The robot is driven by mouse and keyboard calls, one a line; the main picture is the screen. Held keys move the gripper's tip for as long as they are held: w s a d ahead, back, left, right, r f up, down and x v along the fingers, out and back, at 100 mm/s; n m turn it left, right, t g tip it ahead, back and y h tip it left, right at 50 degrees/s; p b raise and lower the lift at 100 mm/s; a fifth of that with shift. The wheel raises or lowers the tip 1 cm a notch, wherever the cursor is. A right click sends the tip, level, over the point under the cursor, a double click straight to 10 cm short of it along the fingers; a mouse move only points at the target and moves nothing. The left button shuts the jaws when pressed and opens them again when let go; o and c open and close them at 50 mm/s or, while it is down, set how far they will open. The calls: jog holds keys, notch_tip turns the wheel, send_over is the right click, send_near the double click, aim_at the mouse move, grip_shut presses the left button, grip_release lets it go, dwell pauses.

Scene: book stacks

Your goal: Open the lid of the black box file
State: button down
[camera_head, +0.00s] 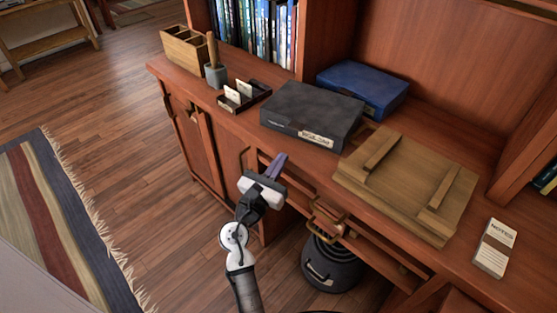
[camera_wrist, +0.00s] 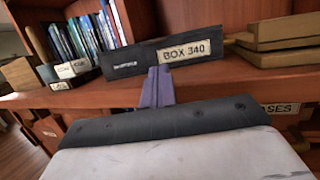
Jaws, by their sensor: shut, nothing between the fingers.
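The black box file (camera_head: 312,110) lies flat on the wooden desk, its lid down and its labelled front edge facing my arm. In the wrist view the front of the black box file (camera_wrist: 140,62) shows a label reading BOX 340. My gripper (camera_head: 276,164) is in front of the desk edge, a little below and in front of the box file. In the wrist view its purple fingers (camera_wrist: 158,84) are together with nothing between them, and they overlap the lower front of the box in the picture. I cannot tell whether they touch it.
A blue box file (camera_head: 364,88) lies behind the black one. A wooden board with two bars (camera_head: 408,180) lies to its right. A small card tray (camera_head: 244,96), a grey cup (camera_head: 215,76) and a wooden organizer (camera_head: 186,48) stand to its left. A dark bin (camera_head: 332,268) is below.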

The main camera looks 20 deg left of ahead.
aim_at(292, 151)
jog(key=p+x, duration=0.1)
jog(key=x, duration=0.6)
jog(key=shift+r, duration=0.1)
jog(key=shift+w+r+p, duration=0.1)
jog(key=shift+p, duration=0.2)
